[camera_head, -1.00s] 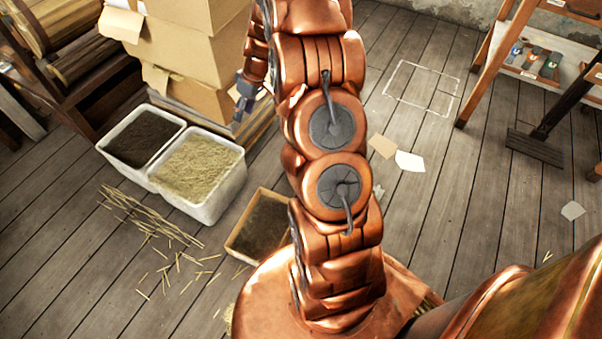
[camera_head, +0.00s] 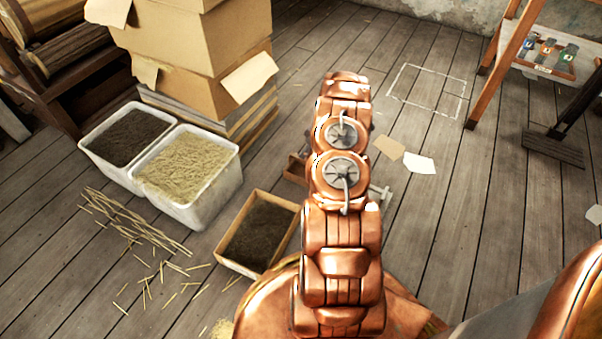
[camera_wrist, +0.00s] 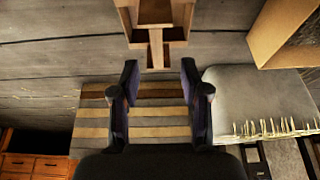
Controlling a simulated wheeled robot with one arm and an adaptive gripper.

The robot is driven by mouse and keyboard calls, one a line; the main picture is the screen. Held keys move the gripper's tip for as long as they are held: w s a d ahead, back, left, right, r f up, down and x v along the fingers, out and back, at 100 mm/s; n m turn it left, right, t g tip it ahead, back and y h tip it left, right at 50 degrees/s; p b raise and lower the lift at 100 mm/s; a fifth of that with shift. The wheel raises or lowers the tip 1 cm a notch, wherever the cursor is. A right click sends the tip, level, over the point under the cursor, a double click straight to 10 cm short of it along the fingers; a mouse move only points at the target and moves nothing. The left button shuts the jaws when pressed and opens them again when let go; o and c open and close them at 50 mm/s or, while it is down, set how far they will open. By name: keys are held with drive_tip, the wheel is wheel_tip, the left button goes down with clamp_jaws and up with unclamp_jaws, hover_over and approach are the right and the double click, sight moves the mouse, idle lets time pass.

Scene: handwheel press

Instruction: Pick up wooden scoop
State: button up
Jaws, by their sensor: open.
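A brown wooden piece with raised sides and a narrow middle bar (camera_wrist: 155,52) lies on the floor at the top centre of the wrist view. It looks like the wooden scoop, but I cannot be sure. Part of a small brown wooden thing (camera_head: 295,168) shows just left of my arm in the head view, probably the same piece; my arm hides the rest. My gripper (camera_wrist: 160,70) is open and empty, its two dark fingers apart. The wooden piece appears just beyond the fingertips, between their lines, with no clear contact. My arm hides the gripper in the head view.
A shallow wooden tray of dark material (camera_head: 257,238) and a white bin of straw (camera_head: 215,195) stand left of my arm. Stacked cardboard boxes (camera_head: 190,65) rise behind. Loose straw (camera_head: 130,225) lies on the floor.

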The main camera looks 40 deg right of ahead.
sight(301, 159)
drive_tip(key=shift+d+f, duration=0.25)
drive_tip(key=shift+f, duration=0.55)
drive_tip(key=shift+w+b+x, duration=0.1)
drive_tip(key=shift+b+x, duration=0.8)
drive_tip(key=shift+x, duration=0.85)
drive_tip(key=shift+w+b+x, duration=0.15)
drive_tip(key=shift+b+x, duration=0.75)
drive_tip(key=shift+x, duration=0.85)
drive_tip(key=shift+a+r, duration=0.15)
clamp_jaws()
